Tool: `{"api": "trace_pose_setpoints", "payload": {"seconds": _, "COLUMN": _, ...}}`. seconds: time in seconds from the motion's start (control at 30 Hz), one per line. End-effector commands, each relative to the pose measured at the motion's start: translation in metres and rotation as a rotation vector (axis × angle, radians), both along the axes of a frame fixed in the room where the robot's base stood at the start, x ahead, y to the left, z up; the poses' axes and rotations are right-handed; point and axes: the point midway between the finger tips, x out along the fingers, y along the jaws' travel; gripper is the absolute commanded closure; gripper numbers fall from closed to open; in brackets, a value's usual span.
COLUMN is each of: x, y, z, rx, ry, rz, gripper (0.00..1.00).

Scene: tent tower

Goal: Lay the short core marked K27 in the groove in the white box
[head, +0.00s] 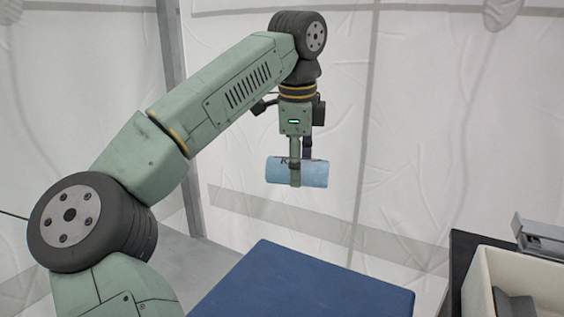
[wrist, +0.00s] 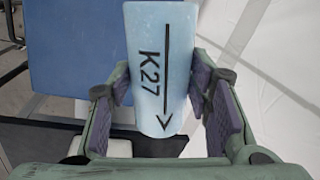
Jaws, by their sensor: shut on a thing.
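The short core marked K27 (head: 315,173) is a light blue cylinder, held level in the air in the head view. In the wrist view the core (wrist: 160,60) shows the black marking K27 and a long arrow along its length. My gripper (head: 295,175) points down and is shut on the core around its middle; its purple-padded fingers (wrist: 165,95) stand on either side of it. The white box (head: 520,270) is at the lower right of the head view, cut off by the frame, well apart from the core. Its groove cannot be made out.
A blue flat-topped surface (head: 305,290) lies below the core, bare where it shows. Dark grey shapes (head: 515,302) sit inside the white box. A grey metal piece (head: 540,235) stands at the box's far edge. White tent walls close off the back.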

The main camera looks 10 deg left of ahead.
Motion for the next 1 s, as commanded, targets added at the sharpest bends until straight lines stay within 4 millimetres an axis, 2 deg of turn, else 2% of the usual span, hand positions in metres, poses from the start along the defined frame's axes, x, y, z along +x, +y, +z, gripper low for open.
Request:
{"api": "trace_pose_setpoints", "payload": {"seconds": 0.17, "x": 0.004, "y": -0.040, "z": 0.001, "rx": -0.001, "ry": -0.018, "rz": -0.167, "gripper": 0.92}}
{"api": "trace_pose_setpoints", "payload": {"seconds": 0.27, "x": 0.004, "y": -0.072, "z": 0.001, "rx": -0.005, "ry": -0.035, "rz": -0.301, "gripper": 0.92}}
{"api": "trace_pose_setpoints", "payload": {"seconds": 0.47, "x": -0.005, "y": -0.155, "z": 0.002, "rx": -0.024, "ry": -0.077, "rz": -0.661, "gripper": 0.92}}
{"api": "trace_pose_setpoints", "payload": {"seconds": 0.67, "x": -0.032, "y": -0.242, "z": 0.005, "rx": -0.063, "ry": -0.119, "rz": -1.054, "gripper": 0.92}}
{"api": "trace_pose_setpoints", "payload": {"seconds": 0.8, "x": -0.061, "y": -0.297, "z": 0.009, "rx": -0.103, "ry": -0.143, "rz": -1.327, "gripper": 0.92}}
{"api": "trace_pose_setpoints", "payload": {"seconds": 0.9, "x": -0.083, "y": -0.329, "z": 0.011, "rx": -0.132, "ry": -0.153, "rz": -1.495, "gripper": 0.92}}
{"api": "trace_pose_setpoints", "payload": {"seconds": 1.0, "x": -0.102, "y": -0.352, "z": 0.013, "rx": -0.157, "ry": -0.160, "rz": -1.626, "gripper": 0.92}}
